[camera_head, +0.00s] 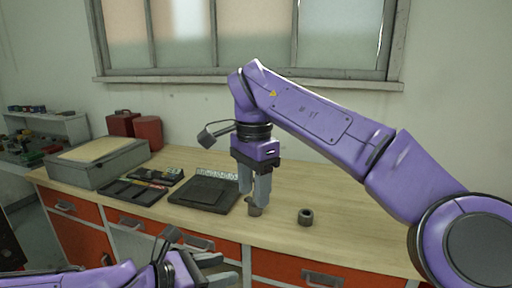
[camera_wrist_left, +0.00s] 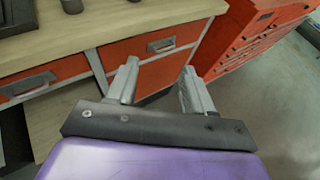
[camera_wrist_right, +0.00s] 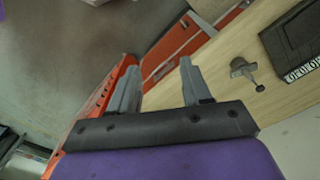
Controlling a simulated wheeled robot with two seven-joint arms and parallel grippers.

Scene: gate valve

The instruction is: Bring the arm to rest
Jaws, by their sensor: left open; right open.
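My right gripper (camera_head: 254,192) points down over the bench, open and empty. A small grey metal valve part (camera_head: 254,209) stands on the bench just below its fingertips in the head view, partly hidden by them. In the right wrist view the valve part (camera_wrist_right: 243,70) lies off to the right of the open fingers (camera_wrist_right: 158,82), apart from them. A dark grey ring-like part (camera_head: 305,217) sits on the bench to the right. My left gripper (camera_head: 226,268) is low, in front of the bench drawers. It is open and empty in the left wrist view (camera_wrist_left: 158,82).
The wooden bench (camera_head: 350,225) has orange drawers (camera_head: 80,238). A black case (camera_head: 205,192), a dark tray (camera_head: 133,191) and a large grey box (camera_head: 97,162) stand to the left, with red canisters (camera_head: 148,132) behind. An orange cabinet (camera_wrist_left: 255,45) stands beside the bench.

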